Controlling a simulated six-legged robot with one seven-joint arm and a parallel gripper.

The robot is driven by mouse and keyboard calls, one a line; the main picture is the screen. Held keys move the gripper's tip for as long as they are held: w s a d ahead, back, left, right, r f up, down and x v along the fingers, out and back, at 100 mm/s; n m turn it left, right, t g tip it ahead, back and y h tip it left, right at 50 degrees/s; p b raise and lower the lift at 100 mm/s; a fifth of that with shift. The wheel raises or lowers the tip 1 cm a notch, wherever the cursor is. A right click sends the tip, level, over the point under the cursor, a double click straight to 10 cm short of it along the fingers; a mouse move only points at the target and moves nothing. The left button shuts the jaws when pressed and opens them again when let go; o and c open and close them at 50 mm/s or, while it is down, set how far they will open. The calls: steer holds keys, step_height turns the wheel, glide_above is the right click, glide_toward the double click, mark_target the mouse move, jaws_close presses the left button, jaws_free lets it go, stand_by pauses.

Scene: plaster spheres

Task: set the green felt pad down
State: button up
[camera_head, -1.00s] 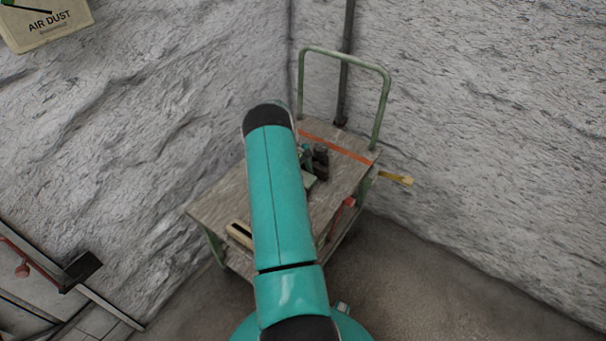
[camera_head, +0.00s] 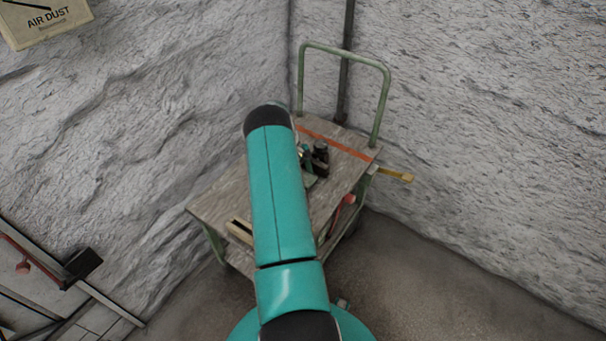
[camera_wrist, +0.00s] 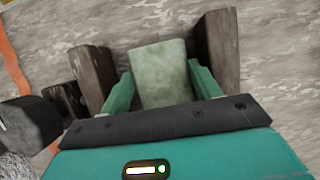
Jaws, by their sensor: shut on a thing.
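The green felt pad (camera_wrist: 160,72) is a pale green block between the two teal fingers of my gripper (camera_wrist: 161,88) in the wrist view. The gripper is shut on it. The pad lies between two dark brown wooden blocks, one at left (camera_wrist: 92,72) and one at right (camera_wrist: 221,48). I cannot tell whether its underside touches the cart top (camera_wrist: 150,20). In the head view my arm covers much of the cart, and the gripper shows only in part beside it.
The wooden-topped cart (camera_head: 220,203) has a green push handle (camera_head: 384,100) and an orange stripe (camera_head: 340,146). A dark rounded object (camera_wrist: 30,122) is at the left in the wrist view. A pale slotted piece (camera_head: 239,230) lies near the cart's front left edge. Rough walls stand behind.

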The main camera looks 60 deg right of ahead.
steer(key=shift+f, duration=1)
steer(key=o, duration=1)
steer(key=shift+o, duration=0.2)
steer(key=shift+a+f, duration=0.1)
steer(key=shift+a, duration=0.15)
steer(key=shift+w+r, duration=0.2)
steer(key=shift+r, duration=1.9)
steer(key=shift+d, duration=0.1)
steer(key=shift+s, duration=0.15)
